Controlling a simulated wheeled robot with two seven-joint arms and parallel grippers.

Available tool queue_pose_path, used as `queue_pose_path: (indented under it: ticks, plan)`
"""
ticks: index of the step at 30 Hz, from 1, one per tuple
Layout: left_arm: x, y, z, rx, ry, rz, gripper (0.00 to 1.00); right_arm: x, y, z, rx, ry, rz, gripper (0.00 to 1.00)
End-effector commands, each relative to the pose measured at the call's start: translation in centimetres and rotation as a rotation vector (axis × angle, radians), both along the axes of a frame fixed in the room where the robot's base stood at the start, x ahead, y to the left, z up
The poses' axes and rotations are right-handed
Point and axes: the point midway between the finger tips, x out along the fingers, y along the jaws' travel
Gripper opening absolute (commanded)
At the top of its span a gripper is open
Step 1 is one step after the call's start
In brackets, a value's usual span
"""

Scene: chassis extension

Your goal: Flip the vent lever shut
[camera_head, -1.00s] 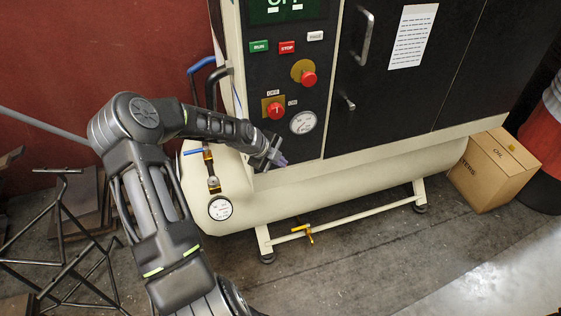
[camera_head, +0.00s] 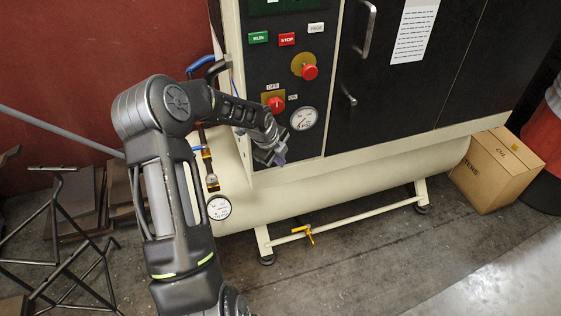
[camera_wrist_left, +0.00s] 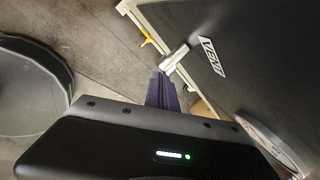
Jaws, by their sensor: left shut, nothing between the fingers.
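A white VENT label (camera_wrist_left: 211,57) is on the dark panel in the left wrist view. Beside it a short silver lever (camera_wrist_left: 174,57) sticks out from the panel. My left gripper (camera_wrist_left: 163,92) has its purple fingers shut and empty, just below the lever; whether they touch it I cannot tell. In the head view my left gripper (camera_head: 279,158) is at the lower part of the control panel, below the round gauge (camera_head: 304,118). There the gripper and wrist seem to hide the lever and label. My right gripper is not in view.
Above are a red rotary switch (camera_head: 276,104) and a red emergency button (camera_head: 309,72). The cream tank (camera_head: 340,190) lies below, with a small gauge (camera_head: 219,208) and a yellow handle (camera_head: 304,231). An oil box (camera_head: 495,170) stands at right. Floor in front is clear.

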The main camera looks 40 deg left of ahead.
Motion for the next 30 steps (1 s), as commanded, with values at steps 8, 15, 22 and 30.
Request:
queue_pose_path:
  ticks: [8, 15, 22, 30]
  plan:
    - [-0.1, 0.1, -0.7, 0.132, 0.184, -0.003, 0.0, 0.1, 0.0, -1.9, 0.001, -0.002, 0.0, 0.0]
    - [-0.6, 0.5, -0.9, 0.216, 0.309, 0.002, 0.0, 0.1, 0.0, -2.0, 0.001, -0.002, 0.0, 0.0]
    - [-0.8, 0.6, -1.1, 0.213, 0.306, 0.002, 0.0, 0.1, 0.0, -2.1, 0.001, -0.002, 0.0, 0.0]
    - [-0.8, 0.6, -1.1, 0.211, 0.305, 0.001, 0.0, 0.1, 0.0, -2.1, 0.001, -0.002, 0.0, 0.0]
